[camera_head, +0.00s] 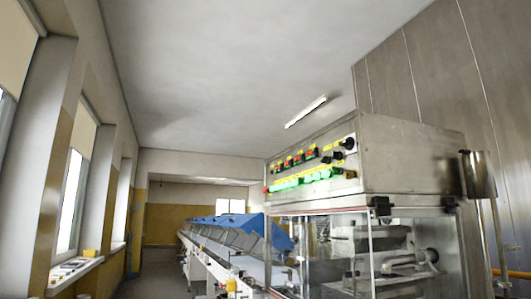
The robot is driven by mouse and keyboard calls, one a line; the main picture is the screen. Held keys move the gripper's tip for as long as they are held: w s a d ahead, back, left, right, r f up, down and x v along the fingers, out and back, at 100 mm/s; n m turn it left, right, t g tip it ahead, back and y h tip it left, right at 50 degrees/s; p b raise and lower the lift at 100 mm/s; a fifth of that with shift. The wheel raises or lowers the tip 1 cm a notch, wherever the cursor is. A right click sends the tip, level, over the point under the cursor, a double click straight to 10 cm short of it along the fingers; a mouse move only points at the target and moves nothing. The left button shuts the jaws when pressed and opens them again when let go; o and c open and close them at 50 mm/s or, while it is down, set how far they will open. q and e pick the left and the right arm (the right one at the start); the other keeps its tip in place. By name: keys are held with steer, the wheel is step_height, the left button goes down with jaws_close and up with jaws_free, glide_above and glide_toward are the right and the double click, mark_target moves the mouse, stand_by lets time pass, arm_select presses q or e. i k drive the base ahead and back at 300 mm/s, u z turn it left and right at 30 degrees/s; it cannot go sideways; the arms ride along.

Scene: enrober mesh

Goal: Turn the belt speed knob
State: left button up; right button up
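The steel enrober machine (400,155) stands at the right with its control panel (300,172) facing left. Neither of my grippers is in view, and nothing touches the panel.
Red-and-black switches (297,160) and lit green buttons (287,184) share the panel. Clear guarding (335,250) encloses the machinery below. A conveyor line with blue covers (240,230) runs away behind. Open floor (160,270) lies left, beside the windows.

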mark_target(327, 159)
steer(key=u, duration=2.2)
steer(key=i, duration=0.25)
steer(key=z, duration=1.35)
steer(key=i, duration=1.85)
steer(key=z, duration=0.8)
